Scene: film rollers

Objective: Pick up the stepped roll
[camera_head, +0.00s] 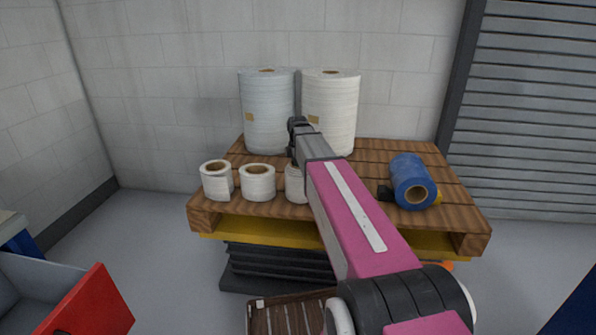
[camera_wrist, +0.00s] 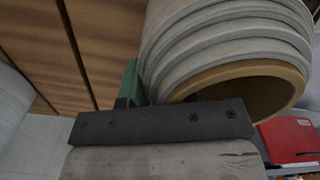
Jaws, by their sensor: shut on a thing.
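The stepped roll (camera_wrist: 225,40) fills the upper right of the wrist view, pale grey with ridged steps and a brown core whose open end faces the lower right. My gripper (camera_wrist: 160,93) is shut on its near end. A green finger shows beside the roll's outer side; the other finger is mostly hidden at the core. In the head view my arm reaches over the wooden pallet, and the dark end of my gripper (camera_head: 298,126) is in front of the large rolls. A small white roll (camera_head: 295,183) under it is partly hidden by my arm; I cannot tell if it is the held one.
Two large white rolls (camera_head: 267,115) stand at the pallet's back. Two small white rolls (camera_head: 216,184) stand at its front left. A blue roll (camera_head: 409,178) lies at the right of the pallet (camera_head: 375,150). A red-fronted bin (camera_head: 95,305) is at lower left.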

